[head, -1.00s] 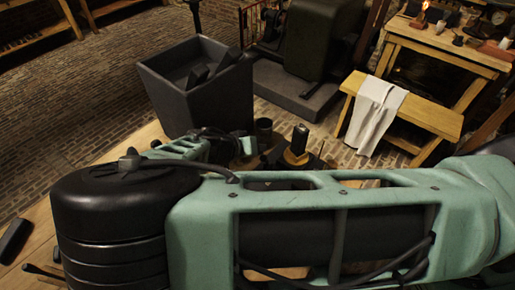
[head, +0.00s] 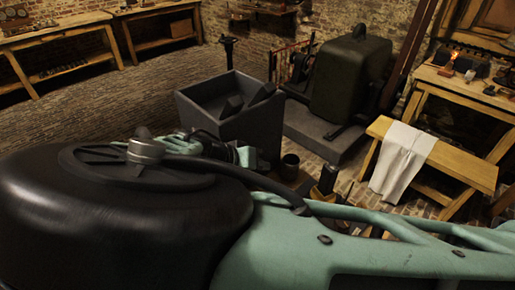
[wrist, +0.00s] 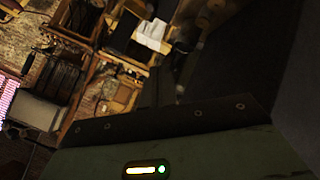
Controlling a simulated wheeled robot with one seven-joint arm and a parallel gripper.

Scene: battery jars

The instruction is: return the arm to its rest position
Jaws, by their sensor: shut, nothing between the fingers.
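My arm fills the lower part of the head view, with a large black joint at left and a green link running right. My gripper (head: 240,153) shows small beyond the black joint, partly hidden by my arm. It is shut and holds nothing; its fingertips are hard to make out. A dark cylindrical jar (head: 289,167) stands just right of it, apart from it. A second dark upright piece (head: 328,179) stands farther right, its lower part hidden by my arm. The wrist view shows a green panel of mine with a lit indicator, and no clear fingertips.
A grey open bin (head: 235,128) with dark blocks stands behind the gripper. A dark green machine (head: 350,85) stands on a grey plinth. At right is a wooden bench (head: 455,166) with a white cloth (head: 402,160), also in the wrist view (wrist: 152,34). Brick floor lies open at left.

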